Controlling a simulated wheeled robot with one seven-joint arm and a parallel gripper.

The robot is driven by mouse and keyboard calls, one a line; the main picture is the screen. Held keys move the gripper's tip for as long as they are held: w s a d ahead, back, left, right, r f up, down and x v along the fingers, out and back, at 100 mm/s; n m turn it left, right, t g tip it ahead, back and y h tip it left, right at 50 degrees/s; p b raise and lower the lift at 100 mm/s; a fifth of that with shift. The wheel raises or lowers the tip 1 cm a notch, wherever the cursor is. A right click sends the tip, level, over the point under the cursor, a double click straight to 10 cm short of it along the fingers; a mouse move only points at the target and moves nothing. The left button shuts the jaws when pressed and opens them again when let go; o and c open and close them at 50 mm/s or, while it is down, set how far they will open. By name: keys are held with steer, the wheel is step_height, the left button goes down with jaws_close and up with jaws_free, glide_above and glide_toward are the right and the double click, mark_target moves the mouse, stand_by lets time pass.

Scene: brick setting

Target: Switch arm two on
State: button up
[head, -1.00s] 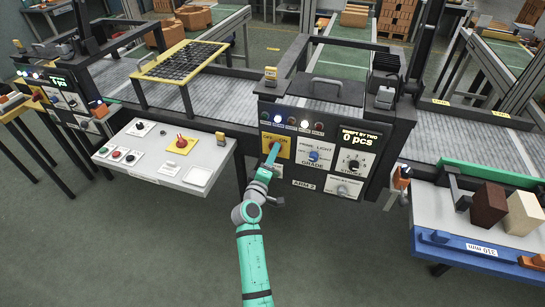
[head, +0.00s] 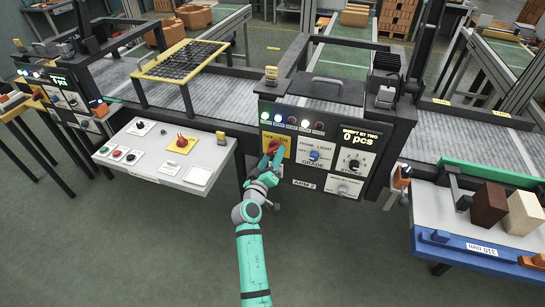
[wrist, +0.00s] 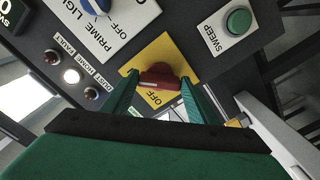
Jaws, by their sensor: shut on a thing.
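The ARM 2 panel (head: 325,172) stands at the centre of the head view. Its yellow switch plate (head: 285,141) carries a red rotary handle (head: 274,146), partly hidden by my gripper (head: 271,158). In the wrist view, the red handle (wrist: 157,79) lies between the two green fingers of my gripper (wrist: 158,86), which are shut on it. The handle lies crosswise on the yellow plate (wrist: 150,55), with an OFF label showing below it.
A blue PRIME LIGHT/GRADE knob (head: 314,155) and a black knob (head: 354,165) sit to the right. A green SWEEP button (wrist: 238,21) is close by in the wrist view. A grey control desk (head: 150,160) stands left; the floor in front is clear.

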steer(key=shift+f, duration=0.1)
steer(key=o, duration=1)
steer(key=shift+o, duration=0.2)
steer(key=shift+s, duration=0.1)
steer(key=v, duration=1)
steer(key=shift+s+a, duration=0.15)
steer(key=shift+s, duration=0.2)
